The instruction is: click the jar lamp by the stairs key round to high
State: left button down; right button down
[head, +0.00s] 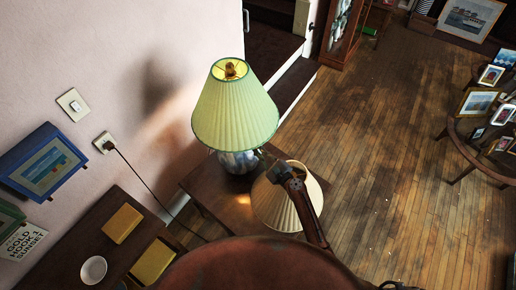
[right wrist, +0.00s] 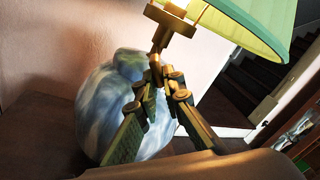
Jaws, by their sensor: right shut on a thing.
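The jar lamp has a pale green pleated shade (head: 235,112) and a blue-and-white rounded base (right wrist: 110,105). It stands on a small wooden table by the stairs. In the right wrist view a brass socket (right wrist: 172,20) shows under the shade. My right gripper (right wrist: 158,68) is shut on the small brass key (right wrist: 160,42) just below the socket, in front of the jar. In the head view my right gripper (head: 262,156) reaches in under the shade's right edge, and the key is hidden there. My left gripper is not in view.
A cream pleated shade (head: 276,207) sits close by my right arm. A dark cabinet (head: 60,262) with a white dish (head: 93,270) is at lower left. A cord runs from the wall outlet (head: 104,143). The wooden floor (head: 400,150) to the right is open.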

jog(key=shift+s+a+r+m+p, duration=0.1)
jog(key=shift+s+a+m+p, duration=0.15)
jog(key=shift+m+p, duration=3.1)
jog(key=shift+s+a+r+m+p, duration=0.25)
jog(key=shift+m+p, duration=1.1)
jog(key=shift+m, duration=3.95)
jog(key=shift+s+a+m+p, duration=0.15)
jog(key=shift+a+m+p, duration=0.15)
jog(key=shift+m+p, duration=3.05)
jog(key=shift+m+b, duration=1)
jog(key=shift+m, duration=0.1)
jog(key=c, duration=2.1)
grip_release()
